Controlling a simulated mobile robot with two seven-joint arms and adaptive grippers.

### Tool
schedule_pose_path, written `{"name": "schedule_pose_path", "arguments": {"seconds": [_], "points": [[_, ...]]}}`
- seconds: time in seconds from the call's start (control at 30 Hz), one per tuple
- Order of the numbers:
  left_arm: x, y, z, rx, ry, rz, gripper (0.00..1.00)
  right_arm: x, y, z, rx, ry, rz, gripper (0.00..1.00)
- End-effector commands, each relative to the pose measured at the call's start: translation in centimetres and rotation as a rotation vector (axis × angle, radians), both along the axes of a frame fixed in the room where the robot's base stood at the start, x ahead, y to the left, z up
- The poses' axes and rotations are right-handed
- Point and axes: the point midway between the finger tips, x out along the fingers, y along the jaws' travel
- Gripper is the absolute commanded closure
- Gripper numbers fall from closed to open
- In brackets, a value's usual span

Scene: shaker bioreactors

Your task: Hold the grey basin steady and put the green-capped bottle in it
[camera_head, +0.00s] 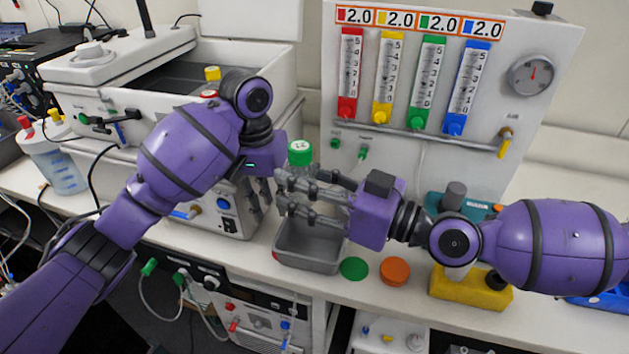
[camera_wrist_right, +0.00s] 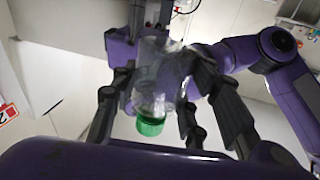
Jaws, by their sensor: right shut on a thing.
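The clear bottle with a green cap (camera_head: 300,152) stands upright in the grip of my right gripper (camera_head: 284,194), above the grey basin. In the right wrist view the bottle (camera_wrist_right: 162,75) is between the dark fingers, its green cap (camera_wrist_right: 150,124) showing low in the picture. The grey basin (camera_head: 308,264) sits on the bench near its front edge, its back part hidden by my right fingers. My left gripper (camera_head: 261,203) points down just left of the basin's back. Its fingers look apart, with no basin wall seen between them.
A green disc (camera_head: 354,268) and an orange lid (camera_head: 395,271) lie right of the basin, then a yellow block (camera_head: 470,290). A flowmeter panel (camera_head: 425,85) stands behind. A white shaker unit (camera_head: 130,75) is at the left, with a capped bottle (camera_head: 58,165) beside it.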

Motion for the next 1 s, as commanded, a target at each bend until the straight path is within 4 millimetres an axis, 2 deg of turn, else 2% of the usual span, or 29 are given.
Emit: {"name": "schedule_pose_path", "arguments": {"seconds": [0.27, 0.47, 0.57, 0.7, 0.83, 1.0], "points": [[0.0, 0.0, 0.0, 0.0, 0.0, 0.0, 0.75, 0.1, 0.5, 0.1, -0.011, -0.009, 0.134, 0.9], [0.0, 0.0, 0.0, 0.0, 0.0, 0.0, 0.75, 0.5, 0.9, -0.9, -0.019, -0.004, 0.295, 0.9], [0.0, 0.0, 0.0, 0.0, 0.0, 0.0, 0.75, 1.5, 0.8, -2.3, -0.023, 0.003, 0.379, 0.9], [0.0, 0.0, 0.0, 0.0, 0.0, 0.0, 0.75, 3.8, -0.1, -4.3, -0.024, 0.009, 0.425, 0.9], [0.0, 0.0, 0.0, 0.0, 0.0, 0.0, 0.75, 5.6, -1.1, -5.1, -0.027, 0.011, 0.421, 0.9], [0.0, -0.1, -0.6, -0.001, 0.001, 0.0, 0.75, 6.4, -1.6, -5.3, -0.026, 0.012, 0.415, 0.9]]}}
